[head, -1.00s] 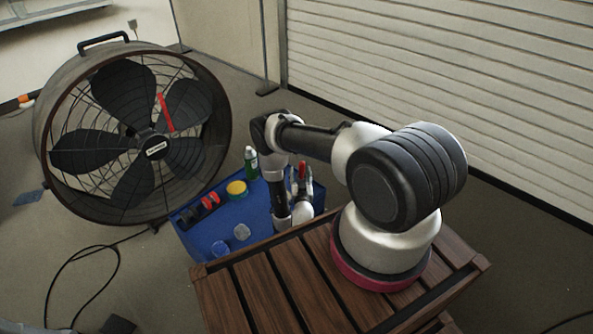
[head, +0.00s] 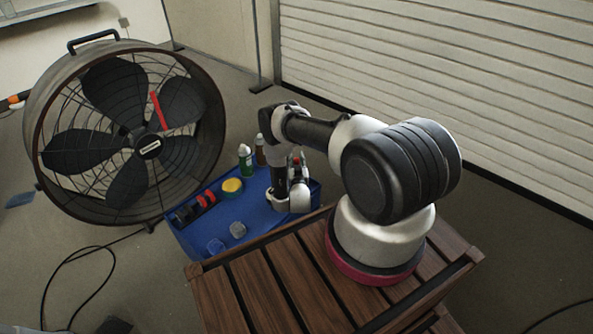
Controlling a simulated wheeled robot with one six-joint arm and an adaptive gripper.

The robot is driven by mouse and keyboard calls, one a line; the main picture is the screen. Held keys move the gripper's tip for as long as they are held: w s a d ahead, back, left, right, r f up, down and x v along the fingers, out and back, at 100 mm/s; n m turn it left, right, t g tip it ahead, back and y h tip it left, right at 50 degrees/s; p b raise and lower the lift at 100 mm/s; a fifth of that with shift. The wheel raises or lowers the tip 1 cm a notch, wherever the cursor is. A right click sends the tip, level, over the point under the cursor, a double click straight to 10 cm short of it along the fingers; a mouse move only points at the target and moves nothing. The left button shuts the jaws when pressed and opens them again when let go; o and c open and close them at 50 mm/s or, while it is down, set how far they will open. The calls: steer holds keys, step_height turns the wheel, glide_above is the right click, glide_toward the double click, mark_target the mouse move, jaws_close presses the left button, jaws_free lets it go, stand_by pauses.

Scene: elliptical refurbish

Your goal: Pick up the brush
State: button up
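I cannot make out a brush for certain. A small red item (head: 296,160) shows beside my arm over the right part of the blue tray (head: 262,222), mostly hidden by the arm. My arm reaches from the wooden cart to the tray, and its wrist hangs low over the tray's right side. The fingers of my gripper are hidden by the wrist, so I cannot tell whether they are open or what they touch.
The tray also holds a green bottle (head: 245,160), a brown bottle (head: 260,150), a yellow round item (head: 232,187), red-and-black items (head: 206,199) and a grey piece (head: 238,230). A large drum fan (head: 130,135) stands left. The slatted wooden cart (head: 240,296) is in front.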

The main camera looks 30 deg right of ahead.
steer(key=c, duration=0.4)
steer(key=shift+r, duration=0.1)
